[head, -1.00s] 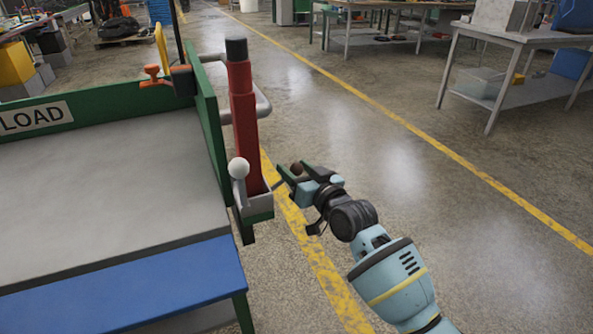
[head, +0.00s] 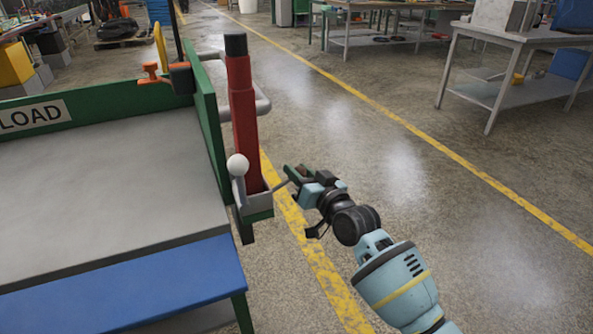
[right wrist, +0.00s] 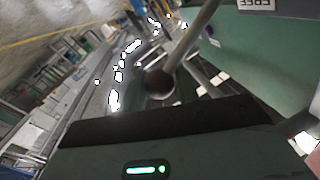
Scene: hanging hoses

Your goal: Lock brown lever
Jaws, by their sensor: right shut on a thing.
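The brown lever is a thin grey rod (head: 280,186) with a round brown knob. It slants out from the right side of the grey-green bracket (head: 260,203) at the bench corner. My right gripper (head: 299,173) is shut on the knob, whose surface is mostly hidden by the fingers in the head view. In the right wrist view the brown knob (right wrist: 158,83) shows just beyond the dark green gripper body, with its rod running to the upper right. A white-knobbed lever (head: 238,166) stands on the bracket's left side. My left gripper is out of view.
A red cylinder with a black top (head: 242,120) stands upright in the bracket. The green-edged bench (head: 110,180) fills the left. Floor right of my arm is clear.

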